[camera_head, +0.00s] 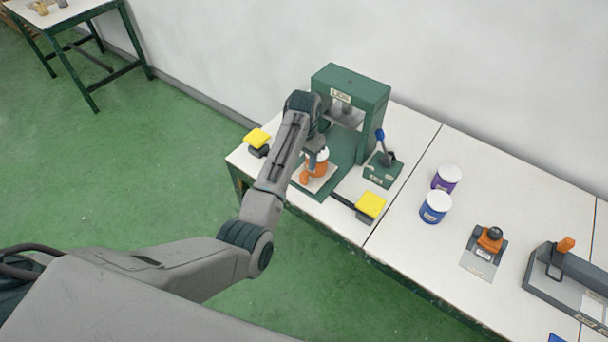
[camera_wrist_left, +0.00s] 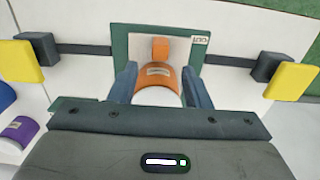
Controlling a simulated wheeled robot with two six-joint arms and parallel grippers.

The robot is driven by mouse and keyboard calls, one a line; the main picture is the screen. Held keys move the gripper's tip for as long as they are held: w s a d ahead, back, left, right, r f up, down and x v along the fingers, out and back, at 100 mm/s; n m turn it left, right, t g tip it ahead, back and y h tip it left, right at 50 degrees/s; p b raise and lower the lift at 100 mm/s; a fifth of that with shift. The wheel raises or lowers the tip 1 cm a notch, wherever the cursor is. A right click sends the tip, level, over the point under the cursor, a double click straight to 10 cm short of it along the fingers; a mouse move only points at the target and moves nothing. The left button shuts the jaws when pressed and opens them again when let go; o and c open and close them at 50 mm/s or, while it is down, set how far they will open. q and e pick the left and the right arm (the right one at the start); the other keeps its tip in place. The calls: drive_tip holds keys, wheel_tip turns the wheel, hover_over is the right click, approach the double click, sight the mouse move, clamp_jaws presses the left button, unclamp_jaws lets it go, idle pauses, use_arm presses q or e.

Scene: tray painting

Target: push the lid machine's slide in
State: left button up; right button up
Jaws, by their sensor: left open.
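The green lid machine (camera_head: 350,92) stands on the table near the wall. Its slide (camera_head: 325,186), a pale plate with an orange knob (camera_head: 304,178), sticks out at the front. The slide also shows in the left wrist view (camera_wrist_left: 137,46), with its orange knob (camera_wrist_left: 160,48). An orange tin (camera_head: 319,168) with a white top sits on the slide, behind the knob. My left gripper (camera_head: 317,154) is open above the slide. In the left wrist view its fingers (camera_wrist_left: 160,76) stand either side of the tin; I cannot tell whether they touch it.
Yellow pads (camera_head: 257,137) (camera_head: 371,204) flank the slide on dark arms. A green lever box (camera_head: 382,170) with a blue-tipped lever stands right of the machine. Purple (camera_head: 446,179) and blue (camera_head: 435,208) tins stand farther right, then an orange-handled tool (camera_head: 489,240).

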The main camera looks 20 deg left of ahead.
sight(304, 174)
use_arm(q)
wheel_tip(304, 174, down, 8)
drive_tip(key=shift+f+p, duration=0.2)
drive_tip(key=shift+p, duration=0.45)
clamp_jaws()
